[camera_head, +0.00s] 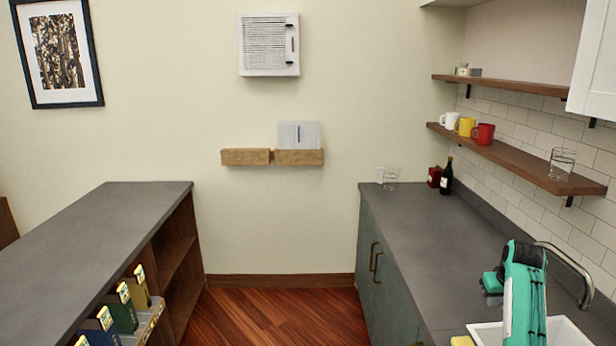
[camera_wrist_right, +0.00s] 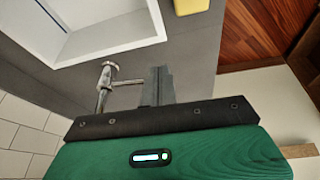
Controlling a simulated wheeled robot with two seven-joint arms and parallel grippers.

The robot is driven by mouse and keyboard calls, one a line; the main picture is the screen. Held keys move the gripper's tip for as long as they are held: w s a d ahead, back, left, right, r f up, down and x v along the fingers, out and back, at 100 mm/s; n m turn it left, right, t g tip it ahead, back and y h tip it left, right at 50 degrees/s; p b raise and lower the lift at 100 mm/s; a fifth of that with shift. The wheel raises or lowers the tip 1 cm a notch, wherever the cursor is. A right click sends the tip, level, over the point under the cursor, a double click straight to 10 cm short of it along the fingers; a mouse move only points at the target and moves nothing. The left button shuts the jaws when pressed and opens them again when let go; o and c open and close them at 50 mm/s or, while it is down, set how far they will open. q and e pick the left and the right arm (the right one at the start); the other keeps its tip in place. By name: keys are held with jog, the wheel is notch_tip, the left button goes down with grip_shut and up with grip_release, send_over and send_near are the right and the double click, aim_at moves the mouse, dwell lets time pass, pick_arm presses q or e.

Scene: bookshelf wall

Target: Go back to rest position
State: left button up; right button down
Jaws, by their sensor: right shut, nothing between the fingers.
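My right arm shows in the head view at the lower right, teal and dark, over the counter beside the sink. My right gripper (camera_wrist_right: 159,78) shows in the right wrist view as two dark fingers pressed together, with nothing held between them. It is above the grey counter (camera_head: 415,225), apart from the white sink (camera_wrist_right: 110,42) and the metal faucet (camera_wrist_right: 104,88). My left gripper is not in either view.
The faucet (camera_head: 577,268) arches close beside my right arm. A yellow object (camera_wrist_right: 190,6) lies near the sink. A wine bottle (camera_head: 446,178) and clear glasses stand farther back. Mugs sit on a wall shelf (camera_head: 520,165). The left counter (camera_head: 100,235) is bare on top; wooden floor lies between.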

jog(key=shift+n+h, duration=0.6)
jog(key=shift+h, duration=0.2)
jog(key=s+a+f, duration=0.2)
jog(key=s+f, duration=0.1)
jog(key=s+a+f, duration=0.2)
jog(key=s+f, duration=0.1)
jog(key=s+a+f, duration=0.3)
jog(key=shift+s+a+f, duration=0.1)
jog(key=shift+s+f, duration=0.25)
jog(key=shift+f, duration=0.05)
jog(key=s+a+f+n+y, duration=0.1)
jog(key=s+a+f, duration=0.1)
jog(key=s+a, duration=1.2)
jog(key=s+a+f+n+y, duration=0.1)
jog(key=s+a+y, duration=0.1)
jog(key=s+a, duration=1.3)
jog(key=s+d+f+g, duration=0.1)
jog(key=s+d+f, duration=0.1)
jog(key=f, duration=1.4)
jog(key=s+d+f+g, duration=0.1)
jog(key=s+d+f, duration=0.15)
jog(key=f, duration=1.35)
jog(key=s+d+f+b, duration=0.1)
jog(key=s+d+f, duration=0.2)
jog(key=s+f, duration=1.6)
jog(key=shift+n+g, duration=0.4)
